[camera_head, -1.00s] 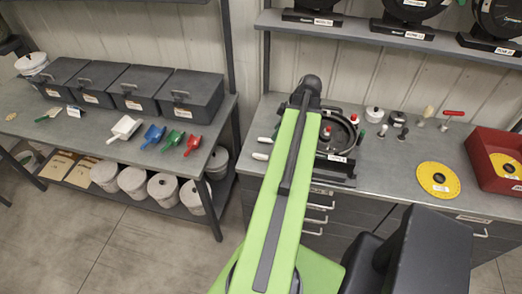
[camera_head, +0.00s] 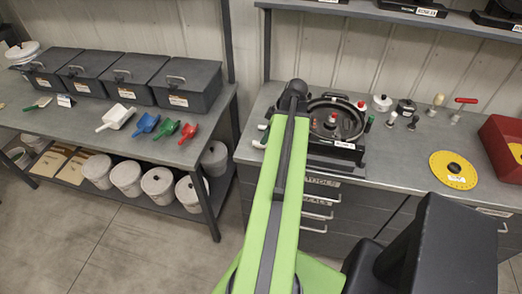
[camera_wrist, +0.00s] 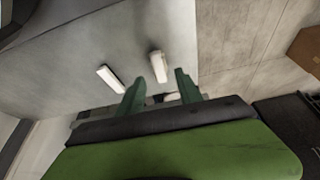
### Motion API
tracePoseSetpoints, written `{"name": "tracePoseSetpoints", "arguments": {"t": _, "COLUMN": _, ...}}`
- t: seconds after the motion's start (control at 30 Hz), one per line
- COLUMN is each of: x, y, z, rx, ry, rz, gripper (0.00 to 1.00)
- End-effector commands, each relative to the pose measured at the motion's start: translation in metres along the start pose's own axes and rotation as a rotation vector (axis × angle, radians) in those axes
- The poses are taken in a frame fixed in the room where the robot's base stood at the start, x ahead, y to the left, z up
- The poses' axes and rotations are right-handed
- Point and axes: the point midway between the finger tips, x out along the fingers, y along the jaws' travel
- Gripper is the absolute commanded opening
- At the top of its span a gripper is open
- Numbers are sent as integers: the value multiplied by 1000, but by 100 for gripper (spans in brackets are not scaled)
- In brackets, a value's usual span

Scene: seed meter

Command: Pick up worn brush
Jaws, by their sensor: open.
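On the right bench, a black round seed meter housing (camera_head: 348,146) holds small red, white and green-tipped parts. I cannot tell which part is the worn brush. Small pieces stand right of it: a white knob (camera_head: 381,103), a dark round piece (camera_head: 405,106) and a wooden-handled piece (camera_head: 436,103). My gripper (camera_wrist: 158,86) shows in the wrist view with two green fingers apart. I see nothing held between them. That view shows room surfaces and two bright lights, not the bench top. In the head view my arm hides the housing's left side and my gripper cannot be made out.
A yellow disc (camera_head: 455,170) and a red bin (camera_head: 499,150) are at the right of the grey bench (camera_head: 395,160). The left bench carries dark lidded boxes (camera_head: 187,87) and coloured scoops (camera_head: 167,130). White buckets (camera_head: 158,185) stand below. A shelf (camera_head: 385,12) hangs above.

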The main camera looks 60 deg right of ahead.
Motion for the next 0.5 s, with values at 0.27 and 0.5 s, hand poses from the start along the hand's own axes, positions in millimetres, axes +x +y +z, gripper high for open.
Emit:
{"name": "tracePoseSetpoints", "arguments": {"t": 0.27, "x": 40, "y": 2, "z": 3, "rx": 1, "ry": 0, "rz": 0, "gripper": 42}}
{"name": "tracePoseSetpoints", "arguments": {"t": 0.5, "x": 51, "y": 1, "z": 0, "rx": 1, "ry": 0, "rz": 0, "gripper": 42}}
